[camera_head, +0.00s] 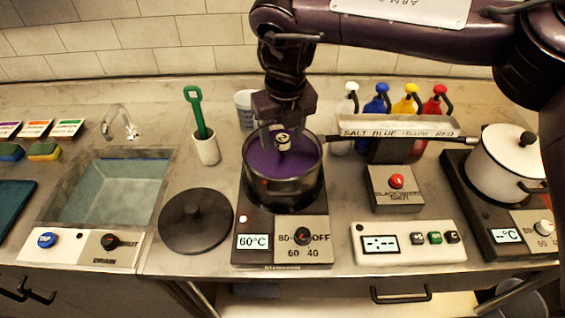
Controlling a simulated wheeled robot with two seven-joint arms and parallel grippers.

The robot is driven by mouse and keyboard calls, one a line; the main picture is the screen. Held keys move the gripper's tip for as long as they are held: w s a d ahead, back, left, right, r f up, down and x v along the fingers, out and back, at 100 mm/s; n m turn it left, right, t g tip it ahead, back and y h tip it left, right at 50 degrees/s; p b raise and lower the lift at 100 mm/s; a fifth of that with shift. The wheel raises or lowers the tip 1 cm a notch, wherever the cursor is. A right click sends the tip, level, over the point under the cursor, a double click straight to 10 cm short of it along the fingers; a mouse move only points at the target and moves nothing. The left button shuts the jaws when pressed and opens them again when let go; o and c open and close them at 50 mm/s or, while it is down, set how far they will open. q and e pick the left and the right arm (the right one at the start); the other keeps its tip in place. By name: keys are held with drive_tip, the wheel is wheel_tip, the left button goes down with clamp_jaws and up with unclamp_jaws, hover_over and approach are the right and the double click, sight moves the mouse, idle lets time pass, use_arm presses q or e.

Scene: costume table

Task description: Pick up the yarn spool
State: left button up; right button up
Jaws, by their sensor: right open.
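My right gripper (284,134) points down into the dark pot (284,185), which holds purple liquid (261,160). A small pale ring-shaped thing with a dark centre (283,141) shows at the fingertips, over the purple. I cannot tell whether it is the yarn spool or part of the gripper. The gripper is open. No other yarn spool is clearly visible. The pot stands on a hot plate (282,228) whose display reads 60°C. My left gripper is out of view.
A black lid (196,220) lies left of the hot plate, near a sink (110,190). A white cup (205,148) holds a green-handled tool (196,110). A labelled rack (400,132) with coloured bottles stands behind a red-button box (396,190). A white lidded pot (500,165) is at right.

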sight(282, 137)
drive_tip(key=f, duration=0.1)
drive_tip(key=f+p, duration=0.1)
drive_tip(key=shift+w+f, duration=0.3)
drive_tip(key=shift+w, duration=0.05)
drive_tip(key=shift+w+f+p, duration=0.15)
drive_tip(key=shift+f, duration=0.4)
drive_tip(key=shift+w+f+p, duration=0.15)
drive_tip(key=shift+f, duration=0.35)
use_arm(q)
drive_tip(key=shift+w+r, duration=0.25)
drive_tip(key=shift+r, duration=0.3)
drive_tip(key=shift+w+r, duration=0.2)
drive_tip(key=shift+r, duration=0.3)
use_arm(e)
drive_tip(key=shift+r, duration=0.1)
clamp_jaws()
